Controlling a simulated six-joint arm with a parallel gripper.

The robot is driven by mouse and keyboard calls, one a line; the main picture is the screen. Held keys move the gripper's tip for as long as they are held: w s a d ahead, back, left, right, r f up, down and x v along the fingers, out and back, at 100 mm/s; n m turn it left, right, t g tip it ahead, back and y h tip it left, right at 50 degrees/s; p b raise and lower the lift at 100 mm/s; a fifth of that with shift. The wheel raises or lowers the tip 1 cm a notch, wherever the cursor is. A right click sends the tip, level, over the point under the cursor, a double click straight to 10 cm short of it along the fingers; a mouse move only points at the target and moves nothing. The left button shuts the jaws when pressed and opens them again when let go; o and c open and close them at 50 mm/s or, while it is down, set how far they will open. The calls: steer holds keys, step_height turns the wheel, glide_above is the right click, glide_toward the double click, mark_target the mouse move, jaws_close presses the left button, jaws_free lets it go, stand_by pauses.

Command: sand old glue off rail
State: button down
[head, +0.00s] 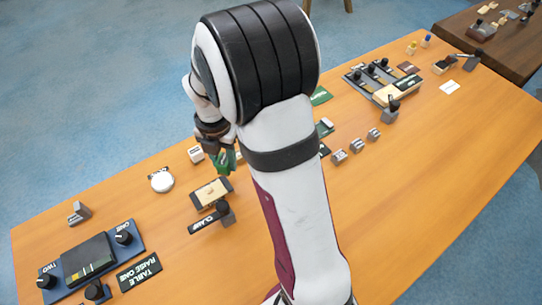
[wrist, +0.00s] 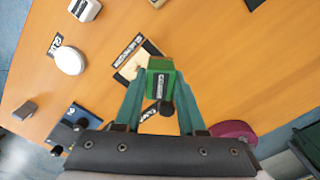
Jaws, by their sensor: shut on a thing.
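My gripper (head: 224,158) hangs over the left half of the table. In the wrist view my gripper (wrist: 161,92) is shut on a green block (wrist: 160,74) with a small label, held between its two teal fingers. A pale wooden piece (head: 210,193), perhaps the rail, lies on a dark fixture beside a small clamp block (head: 225,212). In the wrist view the pale piece (wrist: 130,66) shows behind and left of the green block, which partly covers it. I cannot tell whether the block touches it. Any old glue is too small to make out.
A white round pot (head: 162,182) stands left of the fixture. A blue panel with knobs (head: 88,262) is at the lower left. Small grey blocks (head: 357,146) and another knobbed station (head: 384,84) stand to the right. The table's right front is clear.

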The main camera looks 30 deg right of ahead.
mark_target(222, 186)
steer(key=shift+n, duration=0.5)
steer(key=shift+w+a+f, duration=0.1)
steer(key=shift+a+f, duration=0.25)
steer(key=shift+f, duration=0.95)
steer(key=shift+w+a+f, duration=0.15)
steer(key=shift+a+f, duration=0.25)
steer(key=shift+f, duration=0.95)
steer(key=shift+w+a+f, duration=0.1)
steer(key=shift+a+f, duration=0.25)
steer(key=shift+f, duration=0.95)
steer(key=shift+w+a+f, duration=0.1)
steer(key=shift+a+f, duration=0.1)
steer(key=shift+a, duration=2.75)
steer(key=shift+d, duration=3.05)
step_height(222, 186, up, 8)
steer(key=shift+r, duration=0.15)
steer(key=shift+a, duration=0.1)
